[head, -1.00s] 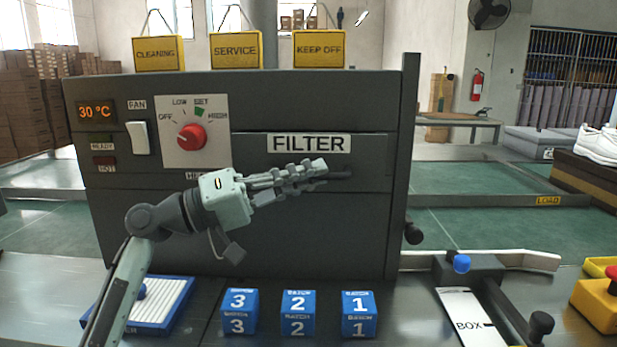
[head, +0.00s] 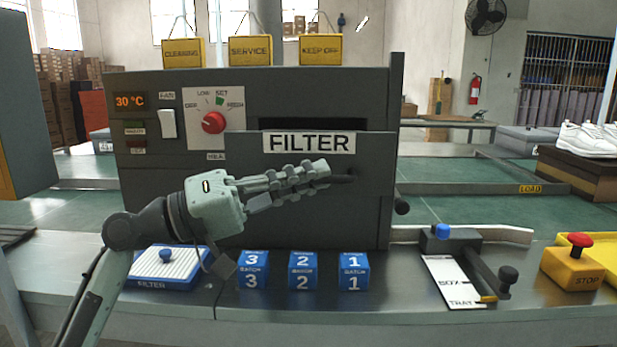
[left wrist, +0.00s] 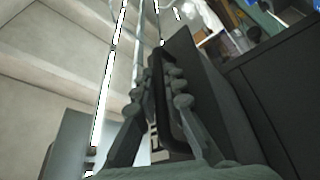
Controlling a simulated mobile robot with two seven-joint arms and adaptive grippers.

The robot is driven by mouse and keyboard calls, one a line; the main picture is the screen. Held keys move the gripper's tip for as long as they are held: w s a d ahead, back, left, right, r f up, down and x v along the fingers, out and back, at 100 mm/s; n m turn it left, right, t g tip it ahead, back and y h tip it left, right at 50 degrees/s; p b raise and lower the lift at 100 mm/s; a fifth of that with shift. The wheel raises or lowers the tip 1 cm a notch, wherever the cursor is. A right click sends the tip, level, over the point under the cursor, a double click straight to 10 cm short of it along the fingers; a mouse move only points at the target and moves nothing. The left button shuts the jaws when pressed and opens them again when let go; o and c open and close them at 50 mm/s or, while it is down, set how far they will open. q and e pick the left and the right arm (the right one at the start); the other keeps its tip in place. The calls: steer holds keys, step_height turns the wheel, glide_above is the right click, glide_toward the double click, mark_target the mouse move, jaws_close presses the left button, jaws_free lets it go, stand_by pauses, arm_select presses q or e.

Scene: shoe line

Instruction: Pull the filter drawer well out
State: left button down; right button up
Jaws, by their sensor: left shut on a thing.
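The filter drawer (head: 375,160) is a dark grey front with a white FILTER label on the dark machine. It stands out from the machine, with a dark opening above its top edge. My left gripper (head: 325,174) is shut on the drawer's black handle (head: 349,178), below the label. In the left wrist view the fingers (left wrist: 160,95) close around the dark handle bar (left wrist: 160,92), and the drawer front (left wrist: 205,95) is beside them. The fingers hide most of the handle in the head view. My right gripper is not in view.
A red knob (head: 213,122) and a white fan switch (head: 168,123) are left of the drawer. Blue batch blocks (head: 303,270) and a blue-framed filter (head: 165,267) lie on the counter below. A stop button (head: 581,243) is at right.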

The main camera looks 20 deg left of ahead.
arm_select(q)
steer(key=c, duration=1.9)
jaws_free()
steer(key=v, duration=1.2)
